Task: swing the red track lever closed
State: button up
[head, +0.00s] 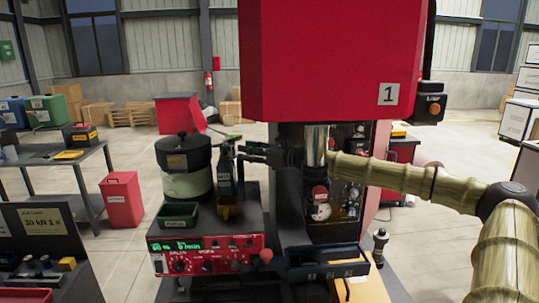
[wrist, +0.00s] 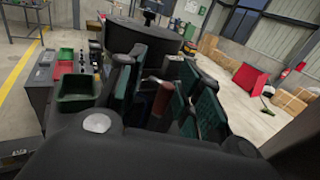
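In the wrist view, a dull red upright handle (wrist: 161,101), which looks like the red track lever, stands between the two green-padded fingers of my gripper (wrist: 166,78). The fingers are spread apart; whether either touches the handle is hard to tell. In the head view, my gripper (head: 251,152) reaches left from the press column, just right of the dark bowl feeder (head: 186,163) and above the control box. I cannot pick out the lever in the head view. Its base and the track are hidden or too dark to tell.
The red press head (head: 330,55) hangs over my wrist. A side table (head: 55,155) stands left.

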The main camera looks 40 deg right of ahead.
jog(key=v, duration=1.1)
jog(key=shift+s+d, duration=0.25)
jog(key=shift+d, duration=0.1)
dwell(0.5)
jog(key=shift+r+p, duration=0.1)
jog(key=shift+p, duration=0.2)
grip_shut()
jog(key=n+h+p, duration=0.1)
jog(key=n+p, duration=0.2)
jog(key=n, duration=0.2)
jog(key=n+t+h+p, duration=0.1)
jog(key=n+h+p, duration=0.1)
jog(key=n+p, duration=0.1)
jog(key=s+d+f+n+t+h+p, duration=0.1)
jog(key=n+h+p, duration=0.1)
jog(key=n, duration=0.4)
jog(key=shift+s+n+p, duration=0.15)
jog(key=shift+n+p, duration=0.15)
jog(key=shift+p, duration=0.3)
